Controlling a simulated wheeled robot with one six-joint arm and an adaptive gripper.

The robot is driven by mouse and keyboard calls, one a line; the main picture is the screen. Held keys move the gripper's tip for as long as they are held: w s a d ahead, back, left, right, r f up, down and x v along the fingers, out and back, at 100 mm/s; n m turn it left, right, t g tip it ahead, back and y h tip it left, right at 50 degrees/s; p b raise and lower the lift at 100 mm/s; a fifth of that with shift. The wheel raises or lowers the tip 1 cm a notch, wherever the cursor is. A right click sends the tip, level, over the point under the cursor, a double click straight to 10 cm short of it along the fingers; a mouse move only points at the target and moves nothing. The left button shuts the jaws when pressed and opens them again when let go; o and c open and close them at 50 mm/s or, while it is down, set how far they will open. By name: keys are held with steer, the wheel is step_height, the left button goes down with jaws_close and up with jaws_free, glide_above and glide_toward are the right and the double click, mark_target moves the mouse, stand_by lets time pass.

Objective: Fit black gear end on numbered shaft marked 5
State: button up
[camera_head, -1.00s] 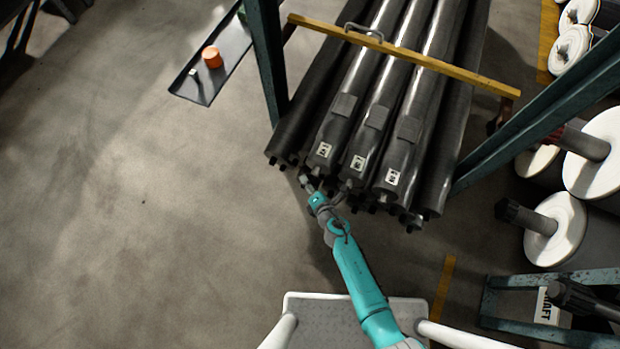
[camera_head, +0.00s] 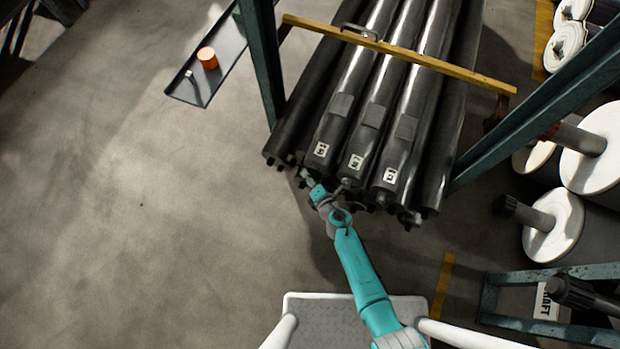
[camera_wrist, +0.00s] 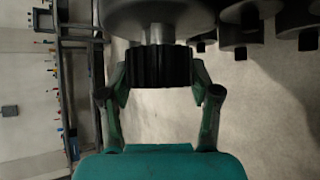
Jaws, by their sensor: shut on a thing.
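Several dark rolls lie side by side, with three white labels on the left roll (camera_head: 330,130), middle roll (camera_head: 366,140) and right roll (camera_head: 401,150). The label digits are too small to read surely. My gripper (camera_head: 307,177) is at the near end of the left labelled roll. In the wrist view my gripper (camera_wrist: 158,75) is shut on the ribbed black gear end (camera_wrist: 158,69), one finger on each side. The gear is in line with a grey shaft stub (camera_wrist: 158,33) on a large round roll end (camera_wrist: 158,12) and appears to meet it. How far it is seated is hidden.
Other roll ends with dark stubs (camera_wrist: 245,50) are close on the right in the wrist view. A yellow bar (camera_head: 410,60) crosses the rolls between teal posts (camera_head: 263,65). A tray (camera_head: 212,70) with an orange cylinder (camera_head: 207,58) stands left.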

steer(key=shift+w+d, duration=0.1)
steer(key=shift+w, duration=0.15)
steer(key=shift+w+d+r, duration=0.1)
steer(key=shift+w, duration=0.25)
steer(key=shift+w+d, duration=0.15)
steer(key=shift+w, duration=0.2)
steer(key=o, duration=1.6)
steer(key=shift+c, duration=0.2)
steer(key=shift+s, duration=0.15)
steer(key=v, duration=1.1)
steer(key=shift+s+d, duration=0.2)
steer(key=shift+s, duration=0.1)
steer(key=shift+r, duration=0.1)
